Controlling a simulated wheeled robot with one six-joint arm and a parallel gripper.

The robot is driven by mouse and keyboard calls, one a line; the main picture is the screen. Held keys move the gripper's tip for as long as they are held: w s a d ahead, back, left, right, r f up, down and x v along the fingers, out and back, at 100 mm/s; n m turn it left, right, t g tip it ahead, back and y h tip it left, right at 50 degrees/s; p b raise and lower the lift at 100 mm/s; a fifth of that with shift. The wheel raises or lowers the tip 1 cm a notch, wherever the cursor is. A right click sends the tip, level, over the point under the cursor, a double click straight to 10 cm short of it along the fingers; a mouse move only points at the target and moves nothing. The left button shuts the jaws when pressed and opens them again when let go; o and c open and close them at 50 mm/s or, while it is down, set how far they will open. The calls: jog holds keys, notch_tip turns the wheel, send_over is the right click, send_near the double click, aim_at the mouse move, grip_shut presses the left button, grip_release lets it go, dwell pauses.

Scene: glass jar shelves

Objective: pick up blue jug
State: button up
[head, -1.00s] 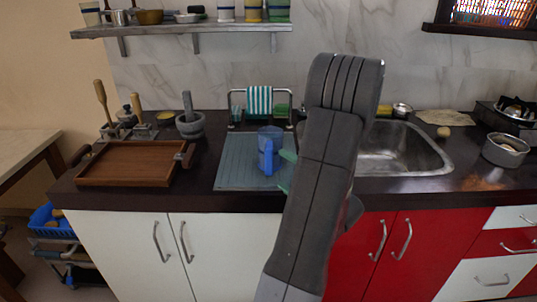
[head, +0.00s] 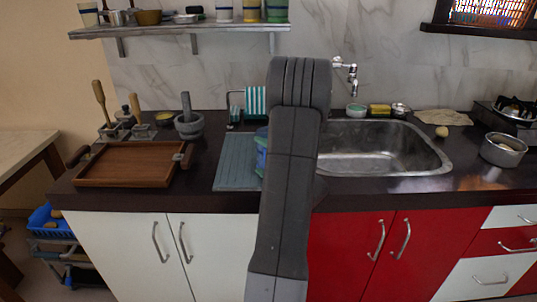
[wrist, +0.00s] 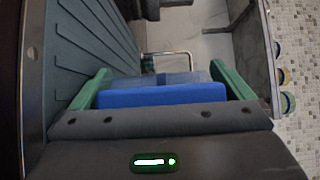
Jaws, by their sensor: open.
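The blue jug (wrist: 160,95) shows in the wrist view between the two green fingers of my gripper (wrist: 162,85). Its solid blue handle is nearest the palm, and the clear blue body is behind it. The fingers are open, one on each side of the jug; I cannot tell whether they touch it. In the head view my arm hides most of the jug, and only a sliver of blue (head: 262,140) shows at the arm's left edge, over the ribbed drainboard (head: 236,165).
A wooden tray (head: 132,165) and a grey mortar (head: 189,122) stand to the left. The steel sink (head: 385,150) is to the right. A rack with a striped towel (head: 254,102) stands behind the drainboard. A wall shelf (head: 180,29) hangs above.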

jog(key=c, duration=1.7)
jog(key=shift+c, duration=0.2)
jog(key=shift+r, duration=0.1)
notch_tip(320, 180, up, 10)
jog(key=p, duration=0.1)
jog(key=o, duration=1.4)
jog(key=c, duration=1.2)
